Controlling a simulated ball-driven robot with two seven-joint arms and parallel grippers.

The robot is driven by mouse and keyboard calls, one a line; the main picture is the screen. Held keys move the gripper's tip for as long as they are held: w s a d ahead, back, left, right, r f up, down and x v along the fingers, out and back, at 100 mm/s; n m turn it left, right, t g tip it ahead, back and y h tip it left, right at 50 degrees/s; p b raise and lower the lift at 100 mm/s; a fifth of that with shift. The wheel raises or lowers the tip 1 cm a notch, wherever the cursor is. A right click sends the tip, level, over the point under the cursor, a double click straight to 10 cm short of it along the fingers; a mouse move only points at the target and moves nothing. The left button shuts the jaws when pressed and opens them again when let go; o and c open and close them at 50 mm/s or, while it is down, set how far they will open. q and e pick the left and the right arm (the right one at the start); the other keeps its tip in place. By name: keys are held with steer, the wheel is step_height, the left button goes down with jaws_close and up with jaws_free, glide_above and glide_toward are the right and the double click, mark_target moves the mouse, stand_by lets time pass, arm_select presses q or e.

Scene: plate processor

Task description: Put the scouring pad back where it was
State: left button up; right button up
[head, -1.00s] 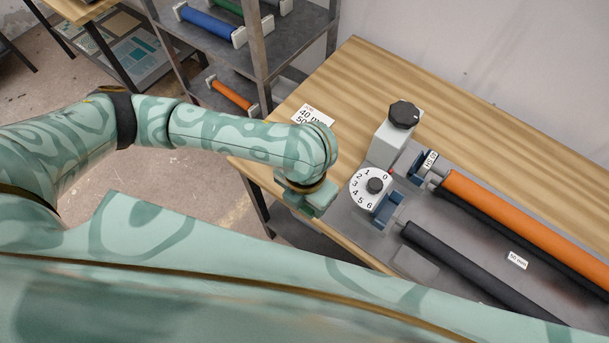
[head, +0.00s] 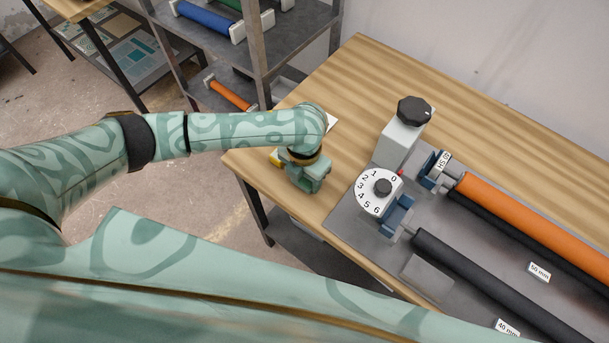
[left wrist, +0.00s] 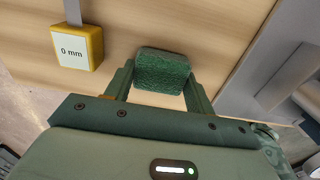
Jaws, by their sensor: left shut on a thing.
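The scouring pad (left wrist: 162,71) is a green, rough-faced block in the left wrist view. My left gripper (left wrist: 160,82) is shut on it, with one finger on each side. In the head view the same gripper (head: 308,182) points down at the left end of the wooden workbench (head: 350,85), left of the dial, and the pad is hidden there. I cannot tell whether the pad touches the bench top. My right gripper is not in view.
A yellow block (left wrist: 78,48) marked "0 mm" stands close left of the gripper. Right of it are the numbered dial (head: 378,192), a black knob (head: 414,110), an orange roller (head: 520,215) and a black roller (head: 480,275). A grey shelf (head: 260,50) stands behind.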

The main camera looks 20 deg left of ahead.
arm_select(q)
steer(key=shift+f, duration=0.1)
steer(key=o, duration=0.9)
step_height(320, 180, up, 12)
steer(key=p, duration=0.4)
steer(key=shift+r, duration=0.2)
